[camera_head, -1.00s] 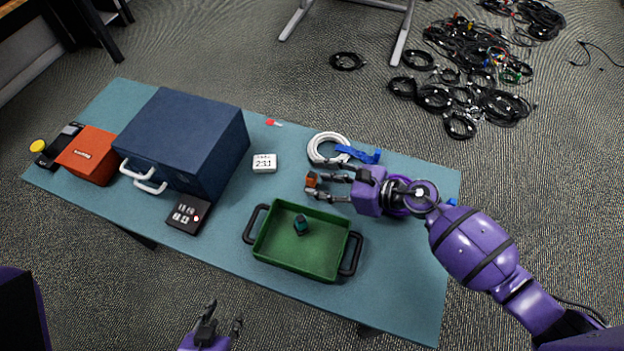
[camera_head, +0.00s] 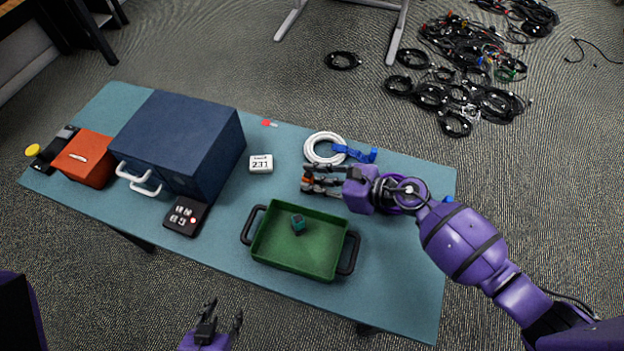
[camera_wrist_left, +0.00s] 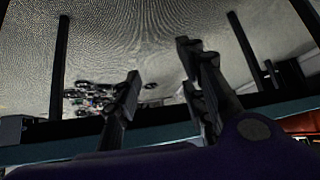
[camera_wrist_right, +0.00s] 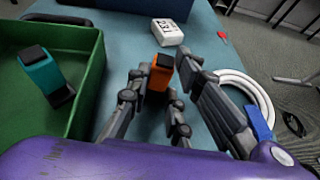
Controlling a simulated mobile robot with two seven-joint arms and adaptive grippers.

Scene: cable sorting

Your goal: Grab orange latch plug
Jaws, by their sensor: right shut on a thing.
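The orange latch plug (camera_head: 307,181), orange with a dark top, stands near the back of the table; it also shows in the right wrist view (camera_wrist_right: 159,78). My right gripper (camera_head: 312,180) is shut on it, with fingers on both sides. The fingers partly cover the plug in the head view. I cannot tell whether it is lifted off the table. My left gripper (camera_head: 222,318) is open and empty in front of the table; its spread fingers show in the left wrist view (camera_wrist_left: 158,62).
A green tray (camera_head: 275,265) with black handles holds a teal plug (camera_head: 298,224), just in front of my right gripper. A white cable coil (camera_head: 313,142) with a blue strap lies behind. A small white clock (camera_head: 261,164), a keypad (camera_head: 186,216) and a blue box (camera_head: 170,140) stand left.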

